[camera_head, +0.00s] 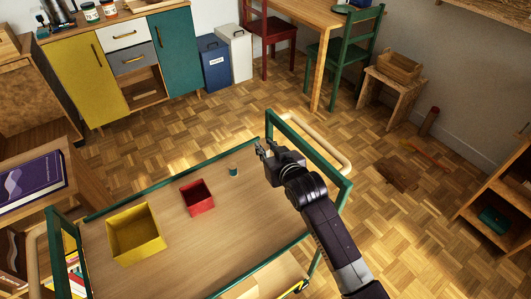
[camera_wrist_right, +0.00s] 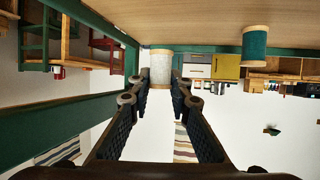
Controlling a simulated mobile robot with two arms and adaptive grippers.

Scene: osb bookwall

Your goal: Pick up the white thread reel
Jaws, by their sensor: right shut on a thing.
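The white thread reel (camera_wrist_right: 161,66) shows in the right wrist view between the two fingertips of my right gripper (camera_wrist_right: 160,88). That gripper is shut on it. In the head view my right gripper (camera_head: 262,148) is over the back right corner of the trolley top (camera_head: 200,235), and the white reel cannot be made out there. I cannot tell whether the reel touches the trolley top. A teal thread reel (camera_head: 234,171) stands apart on the trolley top; it also shows in the right wrist view (camera_wrist_right: 254,43). My left gripper is out of view.
A red box (camera_head: 197,198) and a yellow box (camera_head: 135,234) stand on the trolley top. A green rail (camera_head: 310,148) borders its right end, close to my right gripper. A purple book (camera_head: 32,184) lies at the left. The trolley top's middle is clear.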

